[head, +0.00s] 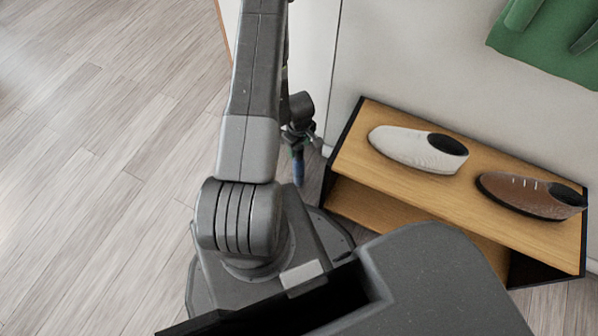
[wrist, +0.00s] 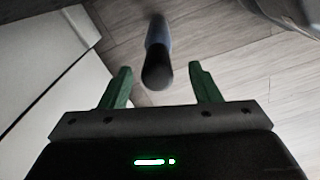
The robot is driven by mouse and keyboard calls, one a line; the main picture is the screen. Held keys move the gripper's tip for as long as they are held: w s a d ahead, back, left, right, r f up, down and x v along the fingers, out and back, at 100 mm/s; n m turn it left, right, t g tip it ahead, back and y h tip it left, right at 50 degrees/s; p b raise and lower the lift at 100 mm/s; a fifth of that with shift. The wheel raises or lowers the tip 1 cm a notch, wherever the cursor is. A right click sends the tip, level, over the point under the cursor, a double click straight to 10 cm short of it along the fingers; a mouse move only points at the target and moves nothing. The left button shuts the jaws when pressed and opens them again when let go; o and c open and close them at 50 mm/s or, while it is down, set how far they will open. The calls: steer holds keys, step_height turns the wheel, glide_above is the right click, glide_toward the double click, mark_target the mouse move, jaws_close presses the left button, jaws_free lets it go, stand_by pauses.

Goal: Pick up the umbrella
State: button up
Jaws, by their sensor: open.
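The umbrella (wrist: 158,38) shows in the wrist view as a slim dark, bluish rod with a rounded black end towards me. It lines up with the gap between the two green fingers of my gripper (wrist: 160,70), with space on both sides. My gripper is open and holds nothing; I cannot tell how deep the rod's end is between the fingers. In the head view a narrow blue piece of the umbrella (head: 298,170) shows below my gripper (head: 297,146), left of the shoe bench. Its lower part is hidden by my own body.
A wooden shoe bench (head: 365,200) with black side panels stands right of the umbrella. A white shoe (head: 405,147) and a brown shoe (head: 520,193) lie on top. A white wall or panel (wrist: 40,65) is close at left in the wrist view. The wood floor (head: 100,150) at left is clear.

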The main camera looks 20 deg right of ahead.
mark_target(299, 154)
steer(key=shift+w+f+b, duration=0.15)
steer(key=shift+f+b, duration=0.65)
steer(key=shift+f, duration=0.75)
steer(key=shift+w+f+b, duration=0.15)
steer(key=shift+f+b, duration=0.65)
steer(key=shift+f, duration=0.75)
steer(key=shift+r, duration=0.1)
jaws_close()
